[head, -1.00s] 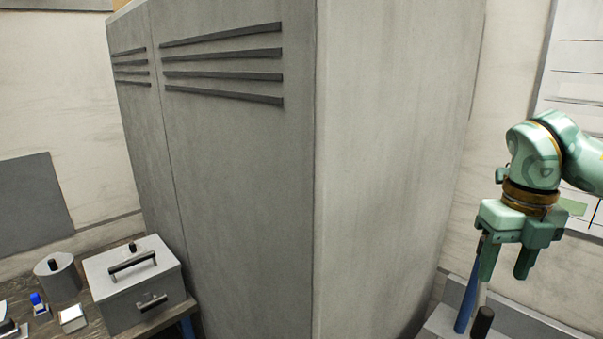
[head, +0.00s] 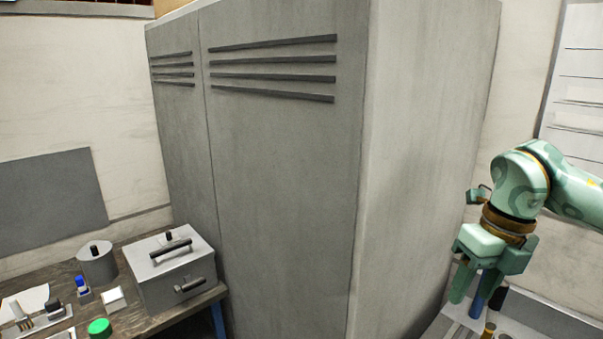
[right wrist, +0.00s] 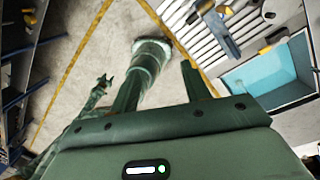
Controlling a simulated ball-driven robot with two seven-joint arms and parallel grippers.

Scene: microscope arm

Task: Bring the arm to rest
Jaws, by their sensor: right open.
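My right gripper (head: 474,290) hangs at the right of the head view, fingers pointing down. Its jaws are open, and I see nothing held between them. A blue handle shows beside and behind one finger; I cannot tell whether they touch. In the right wrist view the two dark green fingers (right wrist: 160,88) stand apart with pale floor and a green part of my own body beyond them. My left gripper cannot be made out in the head view. No microscope can be made out in either view.
A tall grey cabinet (head: 285,150) fills the middle. At lower left, a wooden bench (head: 185,320) carries a grey box (head: 172,270), a round canister (head: 97,264) and a green-topped item (head: 99,328). A teal-lined bin (right wrist: 262,75) and tools (right wrist: 222,32) lie beyond my right gripper.

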